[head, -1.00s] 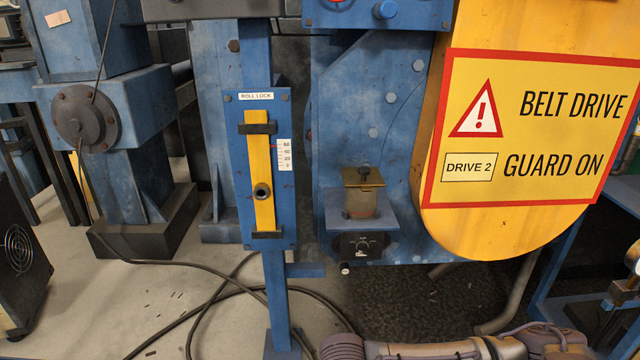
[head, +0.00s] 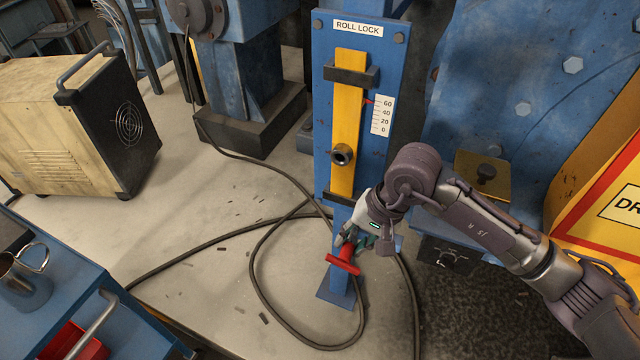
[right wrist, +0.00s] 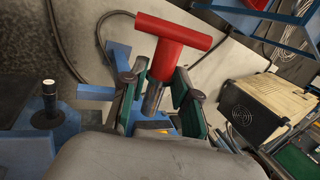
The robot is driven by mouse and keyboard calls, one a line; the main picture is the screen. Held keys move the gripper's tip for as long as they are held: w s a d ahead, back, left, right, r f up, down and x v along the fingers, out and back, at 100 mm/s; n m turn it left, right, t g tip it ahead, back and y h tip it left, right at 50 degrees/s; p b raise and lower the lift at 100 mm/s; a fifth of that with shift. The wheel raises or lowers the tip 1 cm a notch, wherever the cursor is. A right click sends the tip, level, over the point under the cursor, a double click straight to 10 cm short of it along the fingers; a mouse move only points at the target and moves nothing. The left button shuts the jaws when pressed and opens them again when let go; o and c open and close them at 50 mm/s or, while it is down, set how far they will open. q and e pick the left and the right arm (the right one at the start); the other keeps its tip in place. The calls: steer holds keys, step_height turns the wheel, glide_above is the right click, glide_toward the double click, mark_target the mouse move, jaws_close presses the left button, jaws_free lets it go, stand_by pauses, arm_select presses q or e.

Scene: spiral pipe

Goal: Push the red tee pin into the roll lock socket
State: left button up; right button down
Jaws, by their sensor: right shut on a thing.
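The red tee pin (head: 344,262) is in my right gripper (head: 355,242), in front of the blue post below the panel. In the right wrist view the pin (right wrist: 172,42) shows a red crossbar, a red stem and a grey metal shank between the two fingers (right wrist: 158,98) of the gripper. The roll lock socket (head: 342,154) is a dark round collar on the yellow bar of the blue ROLL LOCK panel (head: 325,110). The pin is below the socket and apart from it. My left gripper is not in view.
A beige and black machine (head: 80,125) stands on the floor at the left. A blue bench with a metal mug (head: 25,282) is at the lower left. Black cables (head: 255,265) loop across the floor. A brass-coloured block (head: 483,175) is right of the panel.

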mark_target(341, 157)
steer(key=w+a+r+m+y+p, duration=0.1)
steer(key=w+a+r, duration=0.2)
steer(key=a+r, duration=0.3)
step_height(341, 157, up, 3)
steer(key=shift+a+r+t+y, duration=0.1)
steer(key=shift+a+t+y, duration=0.15)
steer(key=shift+t+y, duration=0.05)
steer(key=shift+w+d+b, duration=0.35)
steer(key=shift+w+b, duration=0.2)
steer(key=shift+w, duration=0.35)
steer(key=shift+w+d+b, duration=0.4)
steer(key=shift+w+b, duration=0.2)
steer(key=shift+w, duration=0.3)
steer(key=shift+w+d+b, duration=0.35)
steer(key=shift+w+b, duration=0.2)
steer(key=shift+w, duration=0.35)
steer(key=shift+w+d+b, duration=0.35)
steer(key=shift+w+b, duration=0.05)
steer(key=shift+w, duration=0.4)
steer(key=shift+w+d+b, duration=0.3)
steer(key=shift+w+b, duration=0.15)
steer(key=shift+w, duration=0.4)
steer(key=shift+w+d+b, duration=0.35)
steer(key=shift+w+b, duration=0.05)
steer(key=shift+w, duration=0.4)
steer(key=c, duration=1.2)
jaws_free()
